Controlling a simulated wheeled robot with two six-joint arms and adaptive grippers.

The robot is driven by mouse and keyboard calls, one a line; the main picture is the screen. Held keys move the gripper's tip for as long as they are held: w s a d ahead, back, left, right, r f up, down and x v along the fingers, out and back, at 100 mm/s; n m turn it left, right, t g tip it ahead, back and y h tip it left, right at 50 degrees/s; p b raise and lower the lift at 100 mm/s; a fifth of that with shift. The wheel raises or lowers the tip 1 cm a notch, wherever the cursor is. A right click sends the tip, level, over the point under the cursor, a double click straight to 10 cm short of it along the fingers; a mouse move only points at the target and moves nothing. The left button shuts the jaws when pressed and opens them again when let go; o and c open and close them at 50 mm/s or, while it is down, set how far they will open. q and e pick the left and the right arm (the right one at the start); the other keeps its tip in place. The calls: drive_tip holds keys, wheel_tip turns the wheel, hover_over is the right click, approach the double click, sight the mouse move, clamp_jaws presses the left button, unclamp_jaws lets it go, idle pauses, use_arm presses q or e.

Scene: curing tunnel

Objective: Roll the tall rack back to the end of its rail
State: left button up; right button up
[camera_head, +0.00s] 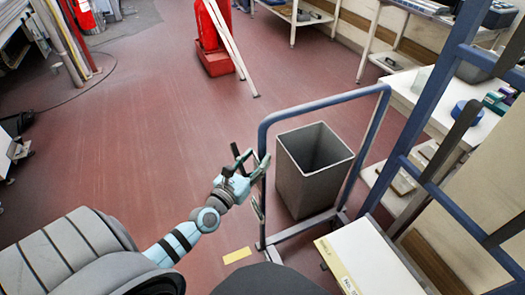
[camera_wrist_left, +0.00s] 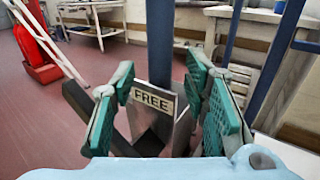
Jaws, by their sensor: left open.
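A tall blue frame (camera_head: 399,150), which looks like the tall rack, stands at the right of the head view. A lower blue tubular hoop (camera_head: 322,104) stands left of it; whether they are joined is unclear. My left gripper (camera_head: 243,163) is open beside the hoop's left post. In the left wrist view its green-padded fingers (camera_wrist_left: 160,105) are spread on either side of a blue post (camera_wrist_left: 160,45). A metal piece with a "FREE" label (camera_wrist_left: 153,99) and a dark bar (camera_wrist_left: 95,110) show between them. Contact cannot be told. My right gripper is out of view.
A grey bin (camera_head: 300,185) stands behind the hoop. A white board (camera_head: 370,262) lies at the lower right. A red stand (camera_head: 214,60) with white poles is at the back. A shelf with items (camera_head: 430,105) lines the right wall.

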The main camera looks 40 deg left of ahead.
sight(260, 155)
use_arm(q)
drive_tip(key=w, duration=0.4)
drive_tip(key=shift+a+f, duration=0.1)
clamp_jaws()
